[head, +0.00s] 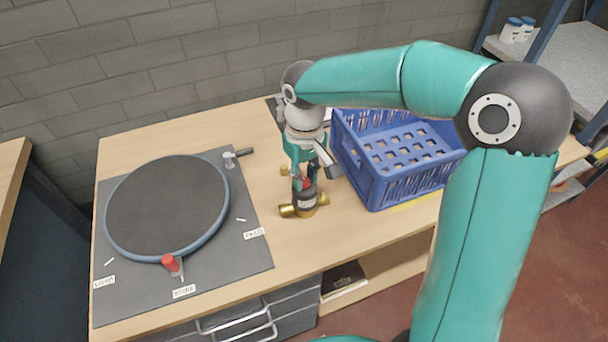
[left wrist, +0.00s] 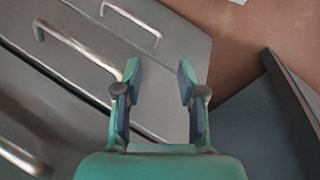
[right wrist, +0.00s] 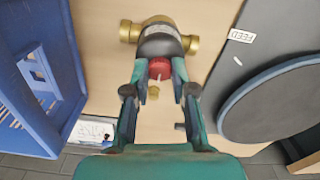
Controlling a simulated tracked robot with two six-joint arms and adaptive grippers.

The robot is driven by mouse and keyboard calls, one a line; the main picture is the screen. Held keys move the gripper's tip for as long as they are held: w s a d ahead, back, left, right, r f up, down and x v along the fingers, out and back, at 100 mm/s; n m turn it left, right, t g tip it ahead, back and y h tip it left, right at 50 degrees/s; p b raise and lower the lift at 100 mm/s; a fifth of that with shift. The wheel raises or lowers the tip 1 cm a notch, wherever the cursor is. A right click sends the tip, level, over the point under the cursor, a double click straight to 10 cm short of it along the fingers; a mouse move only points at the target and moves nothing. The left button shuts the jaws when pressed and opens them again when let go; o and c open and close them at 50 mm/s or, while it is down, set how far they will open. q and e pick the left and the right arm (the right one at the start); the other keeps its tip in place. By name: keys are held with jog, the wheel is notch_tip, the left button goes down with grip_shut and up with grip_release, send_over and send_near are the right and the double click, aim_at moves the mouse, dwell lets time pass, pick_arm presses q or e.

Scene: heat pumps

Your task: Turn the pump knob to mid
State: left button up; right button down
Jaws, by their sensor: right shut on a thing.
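The pump (head: 305,203), a dark body with brass pipe ends, stands on the wooden table between the round turntable and the blue crate. It also shows in the right wrist view (right wrist: 160,40). Its red knob (right wrist: 160,68) sits between the fingertips of my right gripper (right wrist: 161,75), which is shut on it. In the head view my right gripper (head: 304,178) comes down onto the pump from above and hides most of the knob. The knob's setting cannot be read. My left gripper (left wrist: 160,80) is open and empty, over grey drawers with handles.
A blue crate (head: 375,190) stands close to the right of the pump. A dark turntable (head: 165,210) with a red handle (head: 170,264) lies on a grey mat (head: 250,270) at left. A small valve (head: 237,156) is at the mat's back corner. Bare tabletop lies in front of the pump.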

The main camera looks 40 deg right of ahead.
aim_at(305, 180)
jog(key=c, duration=0.9)
grip_release()
jog(key=shift+c, duration=0.2)
notch_tip(305, 180, up, 12)
